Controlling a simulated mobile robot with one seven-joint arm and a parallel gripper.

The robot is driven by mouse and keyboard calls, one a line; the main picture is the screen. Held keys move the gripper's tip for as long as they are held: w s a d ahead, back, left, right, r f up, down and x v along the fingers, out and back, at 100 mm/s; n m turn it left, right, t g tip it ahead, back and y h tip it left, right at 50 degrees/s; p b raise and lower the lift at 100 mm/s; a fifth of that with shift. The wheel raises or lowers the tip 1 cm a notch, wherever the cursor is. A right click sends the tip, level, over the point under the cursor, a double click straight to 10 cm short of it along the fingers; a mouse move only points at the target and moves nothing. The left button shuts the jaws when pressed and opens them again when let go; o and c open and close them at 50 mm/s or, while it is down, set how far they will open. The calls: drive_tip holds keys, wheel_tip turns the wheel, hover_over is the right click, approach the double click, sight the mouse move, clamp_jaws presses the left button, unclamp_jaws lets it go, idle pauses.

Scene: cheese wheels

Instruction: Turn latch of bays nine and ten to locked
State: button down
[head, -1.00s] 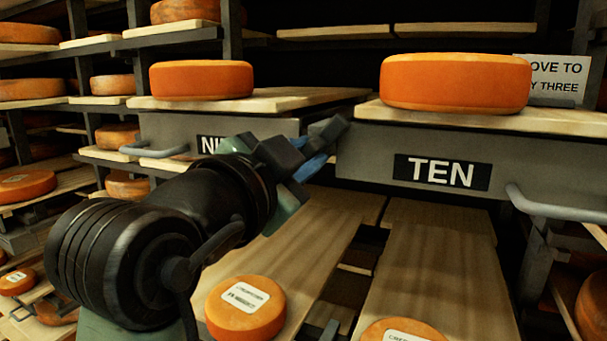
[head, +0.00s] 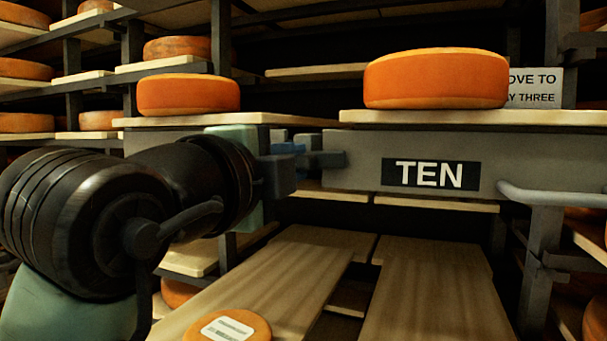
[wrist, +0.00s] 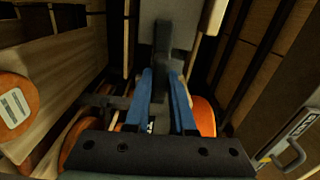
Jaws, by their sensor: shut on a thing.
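The latch (head: 329,159) is a dark grey bar between the fronts of bays nine and ten. It lies about level, with its right end against the left edge of bay ten's grey front (head: 540,165). My gripper (head: 298,150) reaches it from the left. In the wrist view the latch (wrist: 162,42) runs between the two blue fingers of my gripper (wrist: 163,85), which are shut on it. Bay ten carries the label TEN (head: 431,174). Bay nine's front (head: 135,143) is mostly hidden behind my arm, and its label is hidden.
Orange cheese wheels stand on the boards above bay nine (head: 188,95) and bay ten (head: 436,78). A grey handle (head: 550,197) sticks out from bay ten. A labelled cheese (head: 228,327) lies on the lower boards (head: 275,285). A white sign (head: 535,88) stands behind.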

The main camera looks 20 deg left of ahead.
drive_tip(key=shift+m, duration=0.4)
drive_tip(key=c, duration=0.8)
unclamp_jaws()
drive_tip(key=shift+o, duration=0.2)
drive_tip(key=shift+d+f, duration=0.1)
